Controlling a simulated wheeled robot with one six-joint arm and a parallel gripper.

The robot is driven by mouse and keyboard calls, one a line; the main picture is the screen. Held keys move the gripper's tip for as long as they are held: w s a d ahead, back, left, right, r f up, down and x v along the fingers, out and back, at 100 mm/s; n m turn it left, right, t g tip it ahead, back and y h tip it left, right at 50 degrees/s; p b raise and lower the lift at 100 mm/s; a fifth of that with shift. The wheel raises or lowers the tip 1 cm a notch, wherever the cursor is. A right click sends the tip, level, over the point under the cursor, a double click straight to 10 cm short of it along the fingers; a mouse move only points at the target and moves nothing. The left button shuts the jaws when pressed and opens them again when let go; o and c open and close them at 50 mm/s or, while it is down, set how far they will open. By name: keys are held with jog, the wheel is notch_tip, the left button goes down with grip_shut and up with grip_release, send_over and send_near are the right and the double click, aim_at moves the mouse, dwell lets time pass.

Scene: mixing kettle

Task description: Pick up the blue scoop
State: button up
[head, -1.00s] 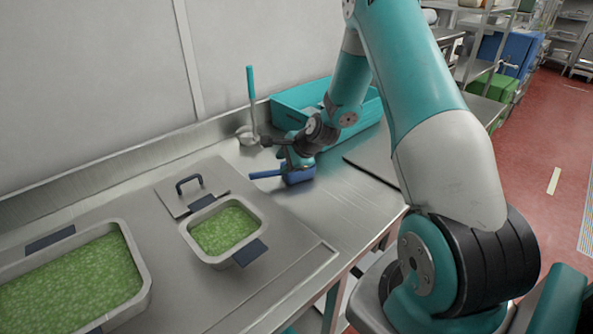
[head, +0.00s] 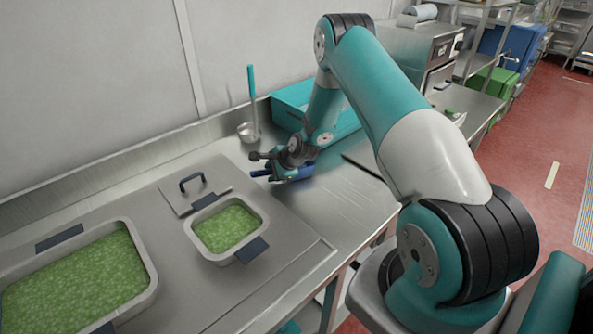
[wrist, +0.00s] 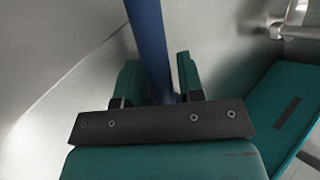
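The blue scoop (head: 260,173) lies on the steel worktop, its handle end pointing left and its bowl toward the right. My arm hides part of it. My gripper (head: 276,174) is low over the scoop. In the wrist view the blue scoop handle (wrist: 148,42) runs down between the two teal fingers of my gripper (wrist: 158,80). The left finger is very close to the handle, and a narrow gap shows at the right finger. The fingers look open around the handle. The scoop's bowl is hidden in the wrist view.
A teal bin (head: 292,108) stands behind the gripper; it also shows in the wrist view (wrist: 285,115). A ladle (head: 251,105) with a teal handle stands near the wall. A small pan of green food (head: 264,216) and a larger one (head: 151,290) sit at front left.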

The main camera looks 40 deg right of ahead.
grip_shut()
notch_tip(320, 180, up, 20)
jog(key=b, duration=0.4)
